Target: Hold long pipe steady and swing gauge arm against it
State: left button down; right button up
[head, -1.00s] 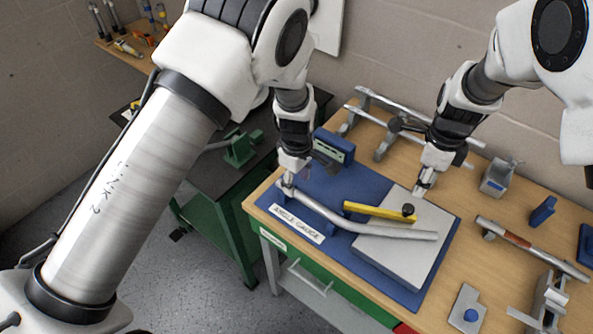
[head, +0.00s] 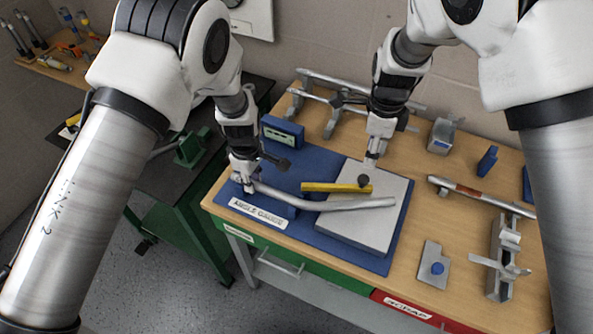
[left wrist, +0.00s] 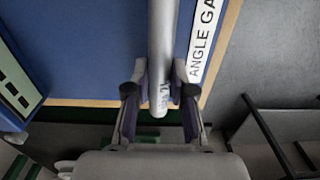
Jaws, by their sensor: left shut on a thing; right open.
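The long pipe (head: 320,203) is grey and bent. It lies across the blue angle gauge mat (head: 385,262) and onto the light grey block (head: 350,236). My left gripper (head: 246,184) is shut on the pipe's left end; the pipe (left wrist: 162,50) also shows between the fingers in the left wrist view (left wrist: 160,95). The yellow gauge arm (head: 330,187) lies over the block, pivoted at a dark knob (head: 364,181), and its left end is apart from the pipe. My right gripper (head: 371,162) is open just behind the knob, close to the block's back edge.
A blue box with a pale panel (head: 283,132) stands at the mat's back left. A rack with metal bars (head: 340,92) is at the back. A pipe on supports (head: 480,195), a plate with a blue knob (head: 434,265) and a metal fixture (head: 500,262) stand to the right.

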jog(key=n+g+y, duration=0.2)
jog(key=n+y, duration=0.2)
jog(key=n, duration=0.4)
send_near(364, 178)
jog(key=shift+m, duration=0.3)
jog(key=x, duration=0.8)
jog(key=shift+a+f, duration=0.1)
jog(key=shift+f, duration=0.25)
jog(key=shift+c, duration=0.3)
grip_shut()
jog(key=shift+s, duration=0.15)
